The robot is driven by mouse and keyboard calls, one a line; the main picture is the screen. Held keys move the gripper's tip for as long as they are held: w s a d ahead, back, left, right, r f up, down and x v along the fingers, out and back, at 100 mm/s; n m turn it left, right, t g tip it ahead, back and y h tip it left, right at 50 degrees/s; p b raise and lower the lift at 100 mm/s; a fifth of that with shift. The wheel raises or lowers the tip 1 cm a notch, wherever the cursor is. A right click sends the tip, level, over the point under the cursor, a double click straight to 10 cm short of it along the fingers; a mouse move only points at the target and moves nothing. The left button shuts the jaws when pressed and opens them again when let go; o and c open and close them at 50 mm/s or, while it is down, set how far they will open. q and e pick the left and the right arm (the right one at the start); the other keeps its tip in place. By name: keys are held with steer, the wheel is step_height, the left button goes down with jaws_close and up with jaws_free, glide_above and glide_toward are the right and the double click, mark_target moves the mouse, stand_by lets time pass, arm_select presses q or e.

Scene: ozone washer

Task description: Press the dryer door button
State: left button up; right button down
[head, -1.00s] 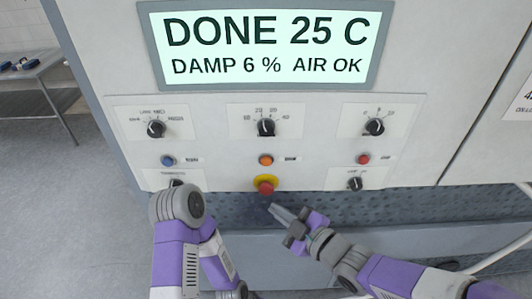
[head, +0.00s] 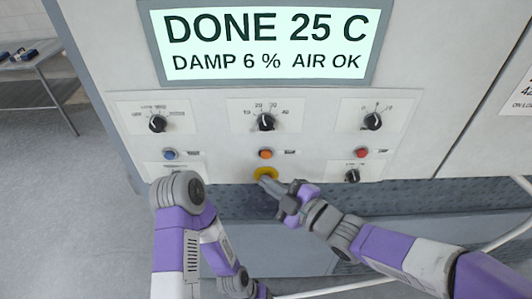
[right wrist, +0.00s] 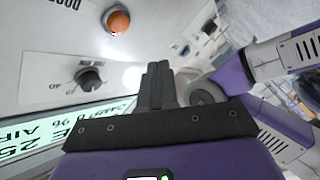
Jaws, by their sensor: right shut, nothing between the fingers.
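The orange button (head: 265,154) is in the middle of the machine's control panel, with a small label at its right. In the right wrist view the orange button (right wrist: 119,22) is at upper left, and the label beside it seems to read "DOOR" upside down. My right gripper (head: 264,180) is shut and empty. Its fingertips are just below the orange button in the head view, in front of the yellow-based stop button (head: 265,173), whose red cap is mostly hidden. I cannot tell whether the fingers touch it. My left gripper is out of view.
A blue button (head: 170,154) and a red button (head: 361,153) flank the orange one. Knobs such as the middle one (head: 266,122) sit above, under the display (head: 265,45). My left arm stands at the panel's lower left. A side table (head: 35,75) is far left.

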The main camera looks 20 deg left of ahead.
mark_target(266, 155)
steer(key=shift+w+a+p, duration=0.15)
steer(key=shift+w+a, duration=0.05)
steer(key=shift+w, duration=0.6)
steer(key=shift+w+a+p, duration=0.1)
steer(key=shift+w+a, duration=0.15)
steer(key=shift+w, duration=0.6)
steer(key=shift+w+a+p, duration=0.15)
steer(key=shift+w+a, duration=0.05)
steer(key=shift+w, duration=0.6)
steer(key=shift+w+a, duration=0.15)
steer(key=shift+w, duration=0.25)
steer(key=shift+w+a, duration=0.1)
steer(key=shift+w, duration=0.35)
stand_by(0.8)
steer(key=shift+s, duration=0.1)
steer(key=shift+s+d+b, duration=0.25)
steer(key=shift+s+b, duration=0.45)
steer(key=shift+s, duration=0.05)
